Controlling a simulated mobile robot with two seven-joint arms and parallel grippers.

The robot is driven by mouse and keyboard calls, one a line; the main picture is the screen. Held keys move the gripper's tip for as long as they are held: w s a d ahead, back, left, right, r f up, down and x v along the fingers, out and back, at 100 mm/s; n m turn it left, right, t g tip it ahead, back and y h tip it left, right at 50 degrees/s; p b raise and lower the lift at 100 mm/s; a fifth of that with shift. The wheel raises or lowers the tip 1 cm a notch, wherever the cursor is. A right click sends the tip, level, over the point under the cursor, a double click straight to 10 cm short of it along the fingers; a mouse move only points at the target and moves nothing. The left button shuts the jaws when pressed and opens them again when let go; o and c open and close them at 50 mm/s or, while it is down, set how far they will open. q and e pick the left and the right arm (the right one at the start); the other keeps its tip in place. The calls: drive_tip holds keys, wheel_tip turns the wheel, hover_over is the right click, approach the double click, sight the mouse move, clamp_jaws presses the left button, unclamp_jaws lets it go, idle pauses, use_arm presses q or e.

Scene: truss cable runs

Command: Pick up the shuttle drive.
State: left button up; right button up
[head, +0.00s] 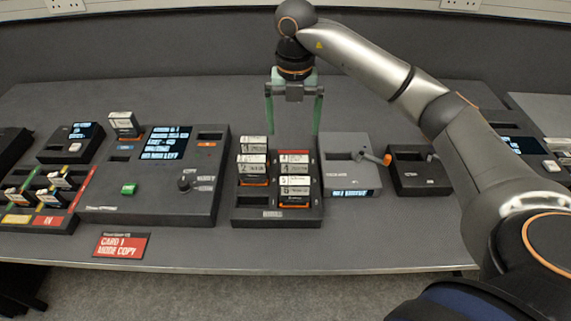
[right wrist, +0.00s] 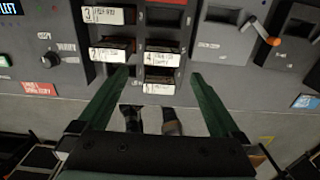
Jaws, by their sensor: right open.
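Several dark drives with white numbered labels stand in a two-column rack (head: 242,214), among them one in the left column (head: 253,168) and one at the front right (head: 294,194). Another white-labelled drive (head: 123,122) stands in a slot at the back left of the console. I cannot tell by label which is the shuttle drive. My right gripper (head: 292,128) is open and empty, pointing down above the back of the rack. In the right wrist view its green fingers (right wrist: 157,88) stand apart, with labelled drives (right wrist: 160,58) beyond them. My left gripper is not in view.
The console (head: 150,205) with a screen, green button and knob stands left of the rack. A grey unit (head: 345,150) with an orange-tipped lever stands close on the right. A red card sign (head: 121,245) lies at the front edge. The desk behind is clear.

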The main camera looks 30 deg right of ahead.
sight(294, 158)
drive_tip(key=f, duration=0.5)
drive_tip(key=shift+s+f, duration=0.35)
drive_tip(key=shift+f+p, duration=0.7)
drive_tip(key=shift+f, duration=2.35)
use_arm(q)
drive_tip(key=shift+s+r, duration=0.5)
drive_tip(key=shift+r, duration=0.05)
use_arm(e)
drive_tip(key=shift+c, duration=0.2)
drive_tip(key=shift+r, duration=0.1)
drive_tip(key=c, duration=1.4)
drive_tip(key=shift+c, duration=0.2)
